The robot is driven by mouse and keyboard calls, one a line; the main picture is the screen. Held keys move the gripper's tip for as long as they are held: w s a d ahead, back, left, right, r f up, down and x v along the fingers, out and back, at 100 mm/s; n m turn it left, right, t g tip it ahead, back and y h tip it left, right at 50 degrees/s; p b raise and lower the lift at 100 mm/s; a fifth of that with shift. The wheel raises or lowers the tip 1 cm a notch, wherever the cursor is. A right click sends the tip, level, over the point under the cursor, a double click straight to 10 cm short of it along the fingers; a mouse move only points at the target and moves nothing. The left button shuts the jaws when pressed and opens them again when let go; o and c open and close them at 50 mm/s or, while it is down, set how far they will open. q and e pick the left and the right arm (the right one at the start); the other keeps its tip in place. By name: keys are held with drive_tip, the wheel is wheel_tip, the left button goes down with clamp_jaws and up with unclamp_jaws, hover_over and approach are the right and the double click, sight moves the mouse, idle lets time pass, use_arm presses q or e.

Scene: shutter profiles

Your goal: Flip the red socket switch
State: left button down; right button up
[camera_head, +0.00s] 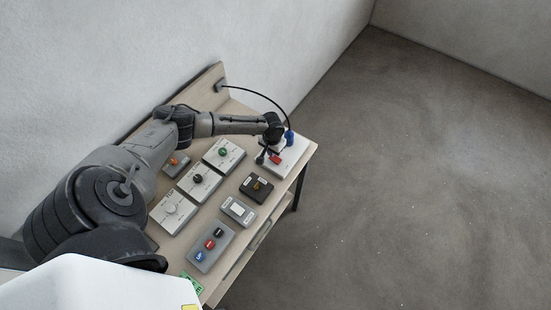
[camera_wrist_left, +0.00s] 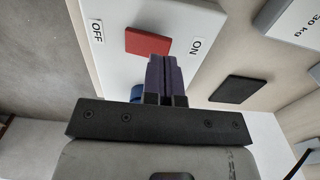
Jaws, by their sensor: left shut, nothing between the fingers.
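The red socket switch (camera_head: 275,159) sits on a white panel (camera_head: 283,170) at the far right end of the table. In the left wrist view the red switch (camera_wrist_left: 147,42) lies between the labels OFF and ON on the white panel (camera_wrist_left: 110,60). My left gripper (camera_head: 261,158) is shut and empty, with its fingers beside the switch. In the wrist view its fingertips (camera_wrist_left: 163,58) are close to the switch's lower right edge, on the ON side. I cannot tell whether they touch it. My right gripper is not in view.
A blue plug (camera_head: 290,138) with a black cable stands on the white panel close to my gripper. Dial panels (camera_head: 223,153), a dark switch box (camera_head: 257,188) and a grey button box (camera_head: 211,246) cover the table nearer to me. Open floor lies to the right.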

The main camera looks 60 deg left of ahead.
use_arm(q)
drive_tip(key=shift+f, duration=0.4)
drive_tip(key=shift+f+b, duration=0.75)
drive_tip(key=shift+f, duration=0.05)
idle(0.4)
drive_tip(key=shift+r, duration=0.15)
drive_tip(key=shift+r+p, duration=0.75)
drive_tip(key=shift+p, duration=0.15)
wheel_tip(320, 180, up, 5)
drive_tip(key=p, duration=0.5)
drive_tip(key=shift+r+p, duration=0.2)
drive_tip(key=shift+p, duration=0.2)
